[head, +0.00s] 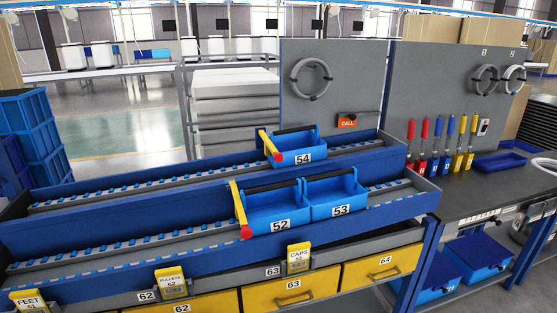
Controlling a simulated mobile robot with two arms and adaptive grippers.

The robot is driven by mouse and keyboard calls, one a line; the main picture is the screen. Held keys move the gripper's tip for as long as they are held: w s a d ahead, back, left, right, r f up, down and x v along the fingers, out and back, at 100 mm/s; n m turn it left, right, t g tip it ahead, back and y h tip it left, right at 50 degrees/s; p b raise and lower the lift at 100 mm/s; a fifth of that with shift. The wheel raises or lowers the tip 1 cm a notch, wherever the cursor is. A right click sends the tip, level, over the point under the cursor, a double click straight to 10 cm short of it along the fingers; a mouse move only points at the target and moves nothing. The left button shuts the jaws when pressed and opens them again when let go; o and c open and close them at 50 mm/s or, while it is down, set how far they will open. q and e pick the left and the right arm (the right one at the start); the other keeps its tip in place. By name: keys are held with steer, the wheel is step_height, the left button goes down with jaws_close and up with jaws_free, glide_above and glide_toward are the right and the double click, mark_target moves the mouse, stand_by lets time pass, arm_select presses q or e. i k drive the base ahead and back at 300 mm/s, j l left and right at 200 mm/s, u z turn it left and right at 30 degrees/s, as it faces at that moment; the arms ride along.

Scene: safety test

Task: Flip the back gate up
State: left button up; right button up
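Two yellow bars with red ends look like the gates on the blue roller rack. The back gate (268,143) is at the left end of blue bin 54 (296,148) on the back lane. It slants, with its red end low at the bin's front left corner. The front gate (239,206) is at the left end of blue bin 52 (275,208) on the front lane, also with its red end low. Bin 53 (335,197) stands right of bin 52. Neither of my grippers is in view.
The lanes left of the gates are empty rollers (120,183). Yellow drawers (292,292) with labels sit below the front edge. A grey panel (325,90) stands behind the rack. A workbench (490,190) with red, blue and yellow tools is at the right.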

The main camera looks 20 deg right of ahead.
mark_target(269, 147)
steer(key=i+l+u, duration=0.3)
steer(key=l, duration=0.9)
steer(key=l+u, duration=0.3)
steer(key=l, duration=0.95)
